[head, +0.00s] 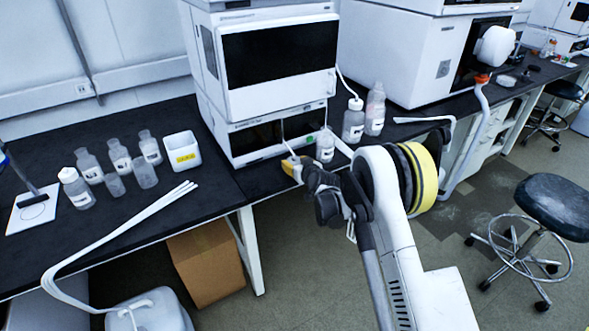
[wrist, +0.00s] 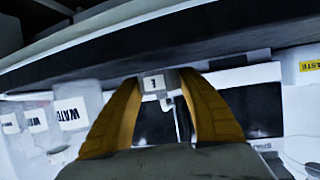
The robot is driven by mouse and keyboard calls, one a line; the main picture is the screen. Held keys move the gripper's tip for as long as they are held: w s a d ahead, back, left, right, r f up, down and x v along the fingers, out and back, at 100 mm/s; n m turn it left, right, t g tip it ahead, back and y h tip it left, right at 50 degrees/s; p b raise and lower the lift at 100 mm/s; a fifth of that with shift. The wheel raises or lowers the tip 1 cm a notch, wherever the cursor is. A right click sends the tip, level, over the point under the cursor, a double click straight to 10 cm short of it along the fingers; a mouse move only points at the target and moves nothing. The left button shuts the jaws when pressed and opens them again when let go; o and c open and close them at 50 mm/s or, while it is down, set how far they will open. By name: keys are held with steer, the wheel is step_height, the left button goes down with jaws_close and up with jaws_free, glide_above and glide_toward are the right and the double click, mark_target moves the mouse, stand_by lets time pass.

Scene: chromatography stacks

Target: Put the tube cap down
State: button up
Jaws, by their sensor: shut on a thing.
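My gripper (head: 291,168) is at the front edge of the bench, in front of the lower white instrument, with its yellow fingers pointing toward the bench. In the wrist view, the two yellow fingers of my gripper (wrist: 158,82) are close together around a small white piece, taken as the tube cap (wrist: 154,84), which bears a small dark mark. It sits between the fingertips, with the dark bench edge right beside it. In the head view the fingers and arm hide the cap, and I cannot tell whether it touches the bench.
A small bottle (head: 325,146) stands just right of my gripper, with two taller bottles (head: 353,121) behind it. The instrument stack (head: 270,75) rises behind. A white bin (head: 182,151) and several bottles stand left. Dark bench top (head: 215,190) is clear left of my gripper.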

steer(key=shift+f, duration=0.45)
steer(key=shift+f, duration=0.15)
steer(key=o, duration=1.1)
steer(key=shift+o, duration=0.2)
